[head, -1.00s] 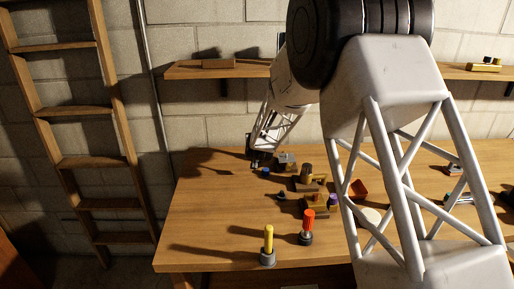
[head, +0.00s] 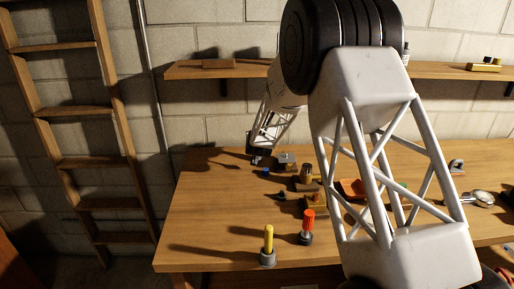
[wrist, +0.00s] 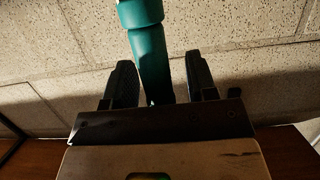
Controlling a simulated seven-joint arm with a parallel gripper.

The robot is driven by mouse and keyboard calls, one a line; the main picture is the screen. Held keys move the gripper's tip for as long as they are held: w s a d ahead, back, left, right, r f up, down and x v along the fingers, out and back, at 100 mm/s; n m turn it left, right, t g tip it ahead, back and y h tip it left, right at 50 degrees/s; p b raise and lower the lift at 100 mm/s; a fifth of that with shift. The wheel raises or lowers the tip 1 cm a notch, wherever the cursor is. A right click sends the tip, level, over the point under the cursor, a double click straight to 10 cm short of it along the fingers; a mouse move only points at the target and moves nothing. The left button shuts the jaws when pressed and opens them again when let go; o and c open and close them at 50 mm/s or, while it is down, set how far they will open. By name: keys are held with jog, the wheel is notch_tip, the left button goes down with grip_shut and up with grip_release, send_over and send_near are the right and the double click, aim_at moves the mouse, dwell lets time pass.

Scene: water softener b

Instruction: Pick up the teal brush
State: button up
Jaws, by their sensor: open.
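The teal brush (wrist: 148,48) shows in the wrist view as a teal, round, stepped shaft. It runs from the top edge of the picture down between my fingers, and its upper end is cut off. My gripper (wrist: 160,62) is open, with one dark finger on each side of the shaft. There is a visible gap on the right, and the left finger is close to the shaft. Whether either finger touches it I cannot tell. In the head view my gripper (head: 258,160) is small and dark at the back left of the table; the brush cannot be made out there.
The wooden table (head: 205,225) holds a yellow-handled tool (head: 268,245), a red-handled tool (head: 307,228), an orange-red dish (head: 352,188) and several small parts near my gripper. A shelf (head: 190,70) runs along the block wall behind. The table's left front is mostly clear.

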dwell(0.6)
grip_shut()
notch_tip(320, 180, up, 10)
dwell(0.9)
jog(key=shift+d, duration=0.1)
dwell(0.5)
jog(key=s+d+r, duration=0.2)
jog(key=s+d, duration=0.7)
jog(key=shift+s+d+r, duration=0.25)
jog(key=shift+s+d, duration=0.1)
jog(key=shift+d, duration=0.05)
